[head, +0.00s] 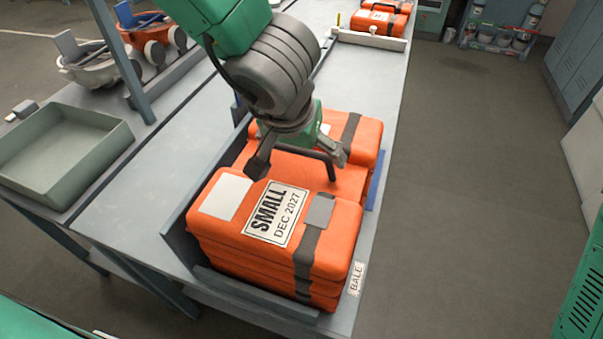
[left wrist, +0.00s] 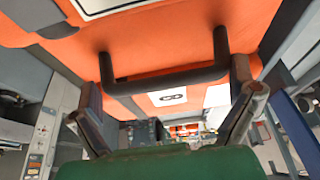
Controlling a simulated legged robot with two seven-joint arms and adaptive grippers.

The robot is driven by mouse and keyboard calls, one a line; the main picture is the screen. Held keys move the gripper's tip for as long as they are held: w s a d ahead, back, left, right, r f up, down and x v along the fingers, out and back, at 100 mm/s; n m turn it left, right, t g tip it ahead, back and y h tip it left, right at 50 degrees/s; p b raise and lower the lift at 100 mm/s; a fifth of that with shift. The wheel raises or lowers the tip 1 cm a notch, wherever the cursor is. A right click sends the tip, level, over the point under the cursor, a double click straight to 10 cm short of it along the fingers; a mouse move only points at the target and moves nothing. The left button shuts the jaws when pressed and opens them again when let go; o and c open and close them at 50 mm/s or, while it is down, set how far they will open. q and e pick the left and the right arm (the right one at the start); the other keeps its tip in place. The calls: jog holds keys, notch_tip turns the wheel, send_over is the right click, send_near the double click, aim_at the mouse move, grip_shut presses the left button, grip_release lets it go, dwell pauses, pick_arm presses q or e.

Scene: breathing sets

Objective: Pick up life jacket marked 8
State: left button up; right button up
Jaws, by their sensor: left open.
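An orange life jacket bundle with a white label reading SMALL, DEC 2027 (head: 277,213) tops a stack at the table's near end. More orange bundles (head: 367,140) lie just behind it. In the left wrist view, a small white tag marked 8 (left wrist: 172,97) shows on orange fabric beyond a dark handle (left wrist: 165,78). My left gripper (head: 298,166) is open above the handle, one finger toward each end. The handle spans the gap between the fingers in the left wrist view. I cannot tell whether they touch it. My right gripper is not in view.
A grey-green tray (head: 62,150) stands at left. Low grey walls (head: 262,300) edge the stack, and a BALE tag (head: 356,279) is at the table's edge. Another orange bundle (head: 375,22) lies at the far end. Open floor (head: 460,200) is at right.

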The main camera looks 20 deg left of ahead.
pick_arm(q)
jog(key=shift+a+r, duration=0.1)
jog(key=shift+r, duration=0.05)
jog(key=shift+s+a, duration=0.1)
jog(key=shift+s, duration=0.05)
jog(key=c, duration=1.5)
